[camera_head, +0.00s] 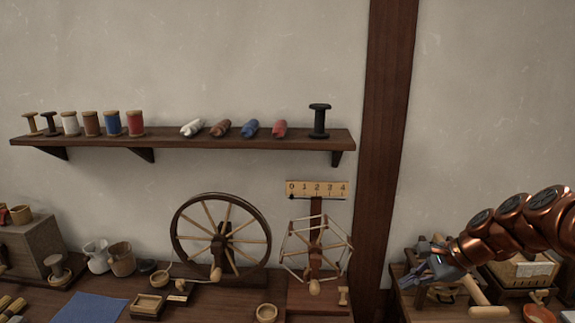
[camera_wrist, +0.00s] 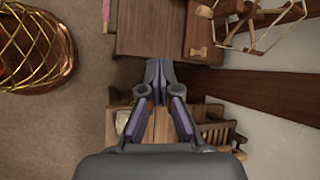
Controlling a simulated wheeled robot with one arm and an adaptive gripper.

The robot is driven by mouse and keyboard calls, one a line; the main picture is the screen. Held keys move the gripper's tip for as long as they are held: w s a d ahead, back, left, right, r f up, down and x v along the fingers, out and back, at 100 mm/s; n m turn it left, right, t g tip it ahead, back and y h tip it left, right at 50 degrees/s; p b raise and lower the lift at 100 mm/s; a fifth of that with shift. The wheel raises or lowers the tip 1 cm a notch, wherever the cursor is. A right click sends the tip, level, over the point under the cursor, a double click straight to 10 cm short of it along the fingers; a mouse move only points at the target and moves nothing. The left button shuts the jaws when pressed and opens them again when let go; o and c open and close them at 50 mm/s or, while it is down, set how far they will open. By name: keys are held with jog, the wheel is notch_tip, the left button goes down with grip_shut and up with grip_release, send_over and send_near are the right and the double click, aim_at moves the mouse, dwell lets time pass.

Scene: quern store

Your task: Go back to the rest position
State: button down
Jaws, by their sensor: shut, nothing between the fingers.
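My gripper (camera_head: 428,272) is at the right of the head view, at the end of my copper-coloured arm, above the right-hand table. In the wrist view my gripper (camera_wrist: 160,68) has its fingertips together with nothing between them. It is apart from the wooden furniture that shows below it. Part of the right-hand table is hidden behind my arm and gripper.
A spinning wheel (camera_head: 221,240) and a skein winder (camera_head: 315,250) stand on the left bench. A shelf (camera_head: 230,142) holds spools. A dark post (camera_head: 388,140) rises between bench and table. A mallet (camera_head: 484,296) lies below my gripper. A brass-lattice basket (camera_wrist: 30,45) is at upper left.

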jog(key=s+a+f+n+g+h+b, duration=0.15)
jog(key=s+a+n+g, duration=0.25)
jog(key=s+a+n, duration=0.75)
jog(key=s+f+n+h+b, duration=0.1)
jog(key=s+f+n+h, duration=0.1)
jog(key=s, duration=0.9)
jog(key=s+f+n+g+h+b, duration=0.1)
jog(key=s+f+n+h+b, duration=0.1)
jog(key=s, duration=0.9)
jog(key=shift+a+f+n+g+h, duration=0.3)
jog(key=shift+f+n+h, duration=0.2)
jog(key=shift+f, duration=0.45)
